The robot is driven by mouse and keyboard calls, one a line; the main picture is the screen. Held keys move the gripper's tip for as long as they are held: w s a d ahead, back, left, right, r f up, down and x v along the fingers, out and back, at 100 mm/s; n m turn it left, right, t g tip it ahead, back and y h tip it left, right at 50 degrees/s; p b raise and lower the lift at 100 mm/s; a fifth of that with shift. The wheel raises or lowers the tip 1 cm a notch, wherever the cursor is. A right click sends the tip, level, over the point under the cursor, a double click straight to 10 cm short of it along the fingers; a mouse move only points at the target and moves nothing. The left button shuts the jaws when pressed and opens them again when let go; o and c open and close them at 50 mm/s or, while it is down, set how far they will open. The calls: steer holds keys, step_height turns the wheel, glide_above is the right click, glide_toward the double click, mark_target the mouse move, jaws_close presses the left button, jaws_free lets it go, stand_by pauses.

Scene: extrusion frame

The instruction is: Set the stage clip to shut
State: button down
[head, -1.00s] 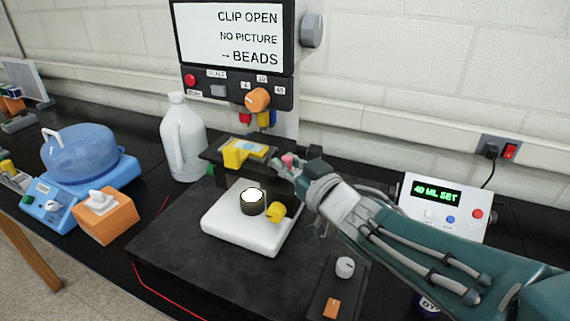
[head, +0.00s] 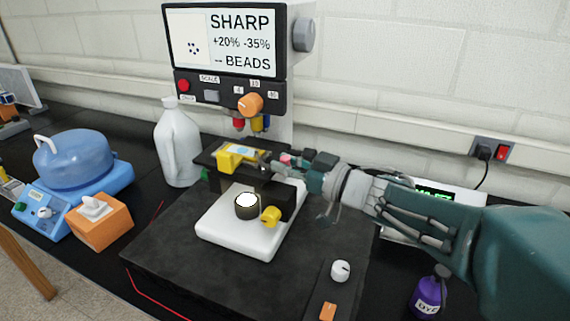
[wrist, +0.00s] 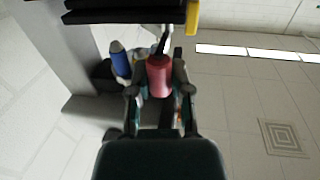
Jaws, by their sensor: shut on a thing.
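The microscope stage (head: 212,158) is a dark plate above a white base. A yellow piece (head: 235,158) with a pale blue slide lies on it. My gripper (head: 268,162) reaches in from the right at the stage's right side. It is shut on the stage clip, though the fingers mostly hide the held part. A small pink-red piece (head: 286,158) shows beside the fingers. In the wrist view, a red cylinder (wrist: 158,76) appears between my fingers (wrist: 159,98); its depth is unclear.
Coloured objectives (head: 238,123) hang just above the stage. A lit lamp (head: 246,201) and yellow knob (head: 270,216) sit below it. A white jug (head: 178,145) stands behind left, an orange tissue box (head: 100,220) at left, a purple dye bottle (head: 428,292) at front right.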

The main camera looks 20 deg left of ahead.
steer(key=shift+r, duration=0.1)
steer(key=c, duration=0.5)
jaws_free()
steer(key=shift+c, duration=0.2)
steer(key=v, duration=1.2)
